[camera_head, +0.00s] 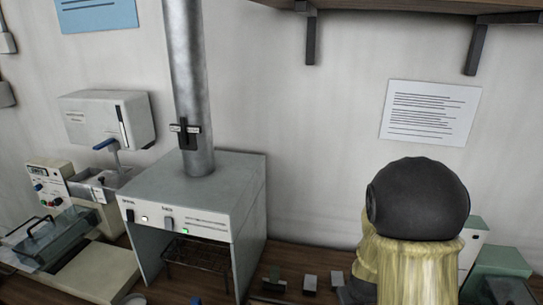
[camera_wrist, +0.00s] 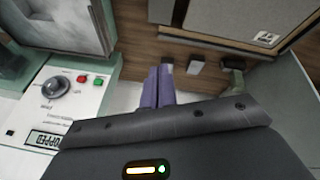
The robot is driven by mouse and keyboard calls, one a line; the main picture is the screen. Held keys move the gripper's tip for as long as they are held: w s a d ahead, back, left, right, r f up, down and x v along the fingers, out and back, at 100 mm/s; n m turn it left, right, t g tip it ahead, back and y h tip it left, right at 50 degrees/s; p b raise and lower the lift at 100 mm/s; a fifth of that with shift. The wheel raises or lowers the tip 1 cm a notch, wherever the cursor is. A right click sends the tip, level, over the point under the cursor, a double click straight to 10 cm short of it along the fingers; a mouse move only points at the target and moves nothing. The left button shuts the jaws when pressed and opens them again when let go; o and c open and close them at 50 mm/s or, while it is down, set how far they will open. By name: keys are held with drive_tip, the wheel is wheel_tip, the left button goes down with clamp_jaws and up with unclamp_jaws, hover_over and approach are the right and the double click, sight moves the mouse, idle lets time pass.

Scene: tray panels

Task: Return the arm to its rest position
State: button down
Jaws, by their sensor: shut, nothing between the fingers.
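My gripper (camera_wrist: 158,70) shows in the wrist view as two purple fingers side by side, closed together with nothing between them. They point toward a wooden bench top (camera_wrist: 140,38). In the head view a dark rounded part of my arm with a yellowish section below stands at the right; my fingers are hidden there.
In the wrist view a control panel (camera_wrist: 80,105) with a knob and red and green buttons lies left of my fingers. Small blocks (camera_wrist: 196,67) lie on the bench.

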drive_tip(key=s+a+r+m+g+y, duration=0.1)
drive_tip(key=s+a+r, duration=0.6)
drive_tip(key=s, duration=0.4)
drive_tip(key=shift+s+r+m+g+y, duration=0.2)
drive_tip(key=shift+r+m+g+y, duration=0.1)
drive_tip(key=shift+r+y, duration=0.15)
drive_tip(key=shift+a, duration=0.1)
drive_tip(key=shift+w+a, duration=0.1)
idle(0.4)
